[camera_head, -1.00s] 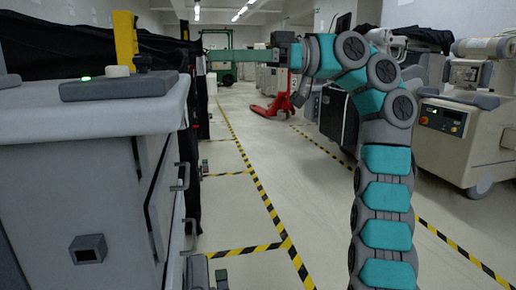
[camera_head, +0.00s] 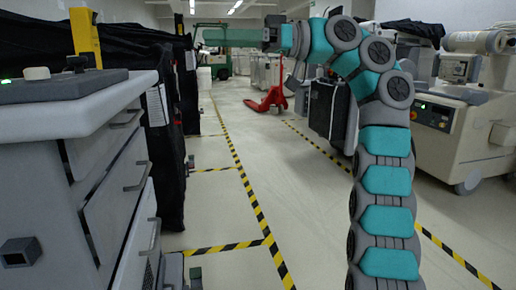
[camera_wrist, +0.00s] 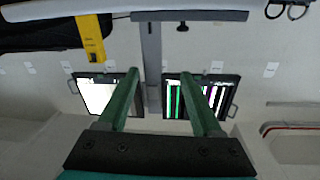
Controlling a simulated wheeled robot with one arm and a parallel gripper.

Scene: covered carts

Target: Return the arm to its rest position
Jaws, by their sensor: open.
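My arm rises at the right of the head view and bends over at the top, with its end stretched to the left. My gripper (camera_head: 205,37) points left, high above the floor aisle. Its green fingers are seen side-on there. In the wrist view my gripper (camera_wrist: 159,74) shows two green fingers spread apart with nothing between them. Beyond them are a bright screen (camera_wrist: 98,95) and a screen with coloured stripes (camera_wrist: 200,92).
A grey drawer cart (camera_head: 60,215) stands close at left, with a yellow post (camera_head: 86,35) behind its top. Black-covered carts line that side. A red pallet jack (camera_head: 268,99) stands ahead, and a beige machine (camera_head: 443,125) at right. The striped floor aisle between is largely clear.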

